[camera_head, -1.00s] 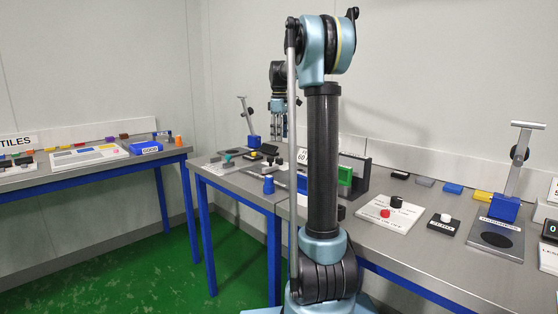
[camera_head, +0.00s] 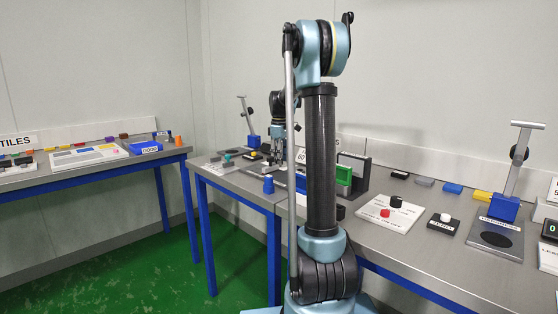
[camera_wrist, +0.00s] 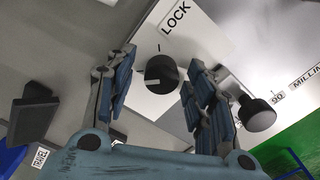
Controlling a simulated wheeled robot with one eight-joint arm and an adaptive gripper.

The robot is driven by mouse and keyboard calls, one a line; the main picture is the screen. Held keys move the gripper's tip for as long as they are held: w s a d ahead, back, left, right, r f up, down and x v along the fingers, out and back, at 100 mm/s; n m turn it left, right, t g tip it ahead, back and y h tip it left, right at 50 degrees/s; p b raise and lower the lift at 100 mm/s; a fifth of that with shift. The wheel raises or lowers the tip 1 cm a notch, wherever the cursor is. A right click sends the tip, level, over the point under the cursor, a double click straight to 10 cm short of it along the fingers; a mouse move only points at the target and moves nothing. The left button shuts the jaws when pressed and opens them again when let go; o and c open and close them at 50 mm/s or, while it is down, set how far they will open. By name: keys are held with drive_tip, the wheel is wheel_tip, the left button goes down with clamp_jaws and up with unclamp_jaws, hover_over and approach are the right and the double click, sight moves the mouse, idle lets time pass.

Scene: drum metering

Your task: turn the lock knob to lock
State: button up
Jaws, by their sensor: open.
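The lock knob (camera_wrist: 161,74) is a round black knob with a white pointer line, on a white plate (camera_wrist: 205,45) marked LOCK. Its line lies roughly sideways in the wrist view, and a short tick is on the plate above the knob. My gripper (camera_wrist: 159,80) is open, with one blue-padded finger on each side of the knob. Gaps show between the fingers and the knob, and I cannot tell any contact. In the head view my gripper (camera_head: 277,152) is low over the far bench, and the knob cannot be made out there.
A black-capped post (camera_wrist: 256,114) stands close to the right finger. A dark block (camera_wrist: 33,110) is at the left, near a TRAVEL label (camera_wrist: 40,157). A green block (camera_head: 343,176) in a frame and a blue piece (camera_head: 268,185) stand on the bench in the head view.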

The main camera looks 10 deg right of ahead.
drive_tip(key=shift+c, duration=0.3)
drive_tip(key=shift+d, duration=0.1)
drive_tip(key=c, duration=1)
drive_tip(key=shift+w+r+m, duration=0.1)
drive_tip(key=shift+m, duration=0.2)
drive_tip(key=m, duration=0.8)
drive_tip(key=shift+m, duration=0.4)
drive_tip(key=m, duration=0.4)
drive_tip(key=shift+m, duration=2.3)
drive_tip(key=shift+a, duration=0.2)
